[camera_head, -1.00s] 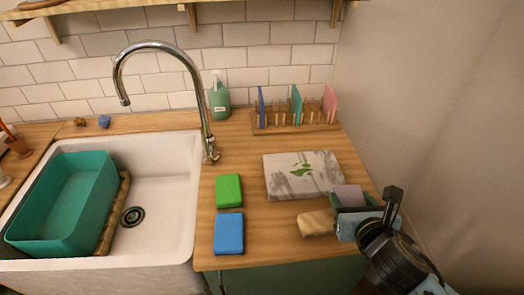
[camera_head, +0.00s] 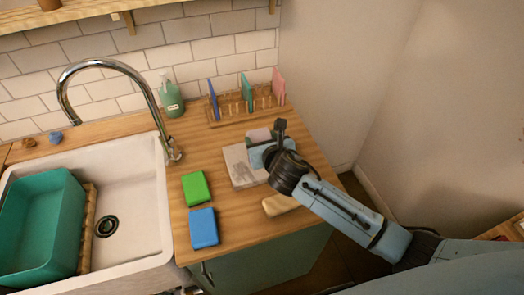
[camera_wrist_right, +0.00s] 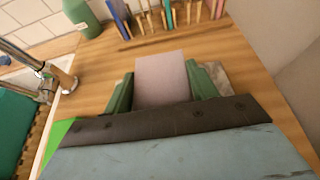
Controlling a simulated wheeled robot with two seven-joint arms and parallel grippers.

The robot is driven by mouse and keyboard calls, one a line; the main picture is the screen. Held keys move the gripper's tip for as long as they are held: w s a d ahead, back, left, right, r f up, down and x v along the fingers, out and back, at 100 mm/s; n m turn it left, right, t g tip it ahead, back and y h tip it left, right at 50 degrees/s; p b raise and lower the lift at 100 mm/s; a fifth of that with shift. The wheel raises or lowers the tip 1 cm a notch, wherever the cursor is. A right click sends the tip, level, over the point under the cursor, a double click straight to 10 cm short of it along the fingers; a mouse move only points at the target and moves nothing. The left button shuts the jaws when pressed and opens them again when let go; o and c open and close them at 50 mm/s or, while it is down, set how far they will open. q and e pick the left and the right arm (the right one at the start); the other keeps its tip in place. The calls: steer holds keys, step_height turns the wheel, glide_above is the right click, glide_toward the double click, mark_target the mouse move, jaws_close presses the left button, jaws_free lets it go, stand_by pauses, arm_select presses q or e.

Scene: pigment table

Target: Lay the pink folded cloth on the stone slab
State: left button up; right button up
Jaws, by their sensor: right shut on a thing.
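The pink folded cloth (camera_head: 258,135) looks pale greyish pink. My right gripper (camera_head: 262,141) is shut on it, over the back part of the stone slab. In the right wrist view the cloth (camera_wrist_right: 162,78) stands out flat between the two green fingers (camera_wrist_right: 160,88). The stone slab (camera_head: 240,168) is grey and white marbled and lies on the wooden counter; my gripper and wrist hide its right and back parts. A bit of the slab (camera_wrist_right: 216,76) shows beside the right finger. Whether the cloth touches the slab cannot be told. My left gripper is not in view.
A wooden rack (camera_head: 232,110) with blue, teal and pink upright pieces stands behind the slab. The sink (camera_head: 135,185) with a teal tub (camera_head: 38,225) is left.

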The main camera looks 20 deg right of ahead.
step_height(320, 180, down, 4)
steer(key=shift+f+b, duration=0.15)
steer(key=shift+b, duration=0.35)
steer(key=o, duration=0.5)
steer(key=shift+f, duration=0.1)
steer(key=o, duration=0.4)
steer(key=shift+o, duration=0.2)
steer(key=shift+r, duration=0.2)
steer(key=p+v, duration=0.1)
steer(key=v, duration=1.1)
steer(key=shift+p, duration=0.35)
